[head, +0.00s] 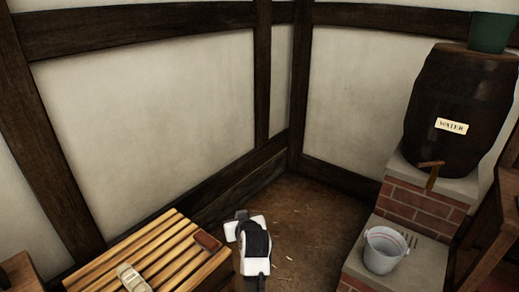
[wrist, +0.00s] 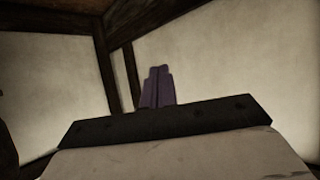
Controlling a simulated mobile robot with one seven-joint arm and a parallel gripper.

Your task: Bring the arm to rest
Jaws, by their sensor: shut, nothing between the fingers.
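My gripper (wrist: 157,72) shows in the wrist view as two purple-grey fingers pressed together above a dark bar. They are shut with nothing between them, and bare wall and dark beams lie beyond. In the head view, a white and black part of my arm (head: 255,247) stands at the bottom middle, over the brown floor by the slatted bench. My fingers cannot be made out in that view.
A slatted wooden bench (head: 157,252) at lower left carries a red-brown block (head: 207,242) and a pale object (head: 132,278). At right, a barrel labelled WATER (head: 455,105) with a green pot (head: 491,33) stands on brickwork (head: 420,205). A bucket (head: 384,250) sits below its tap.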

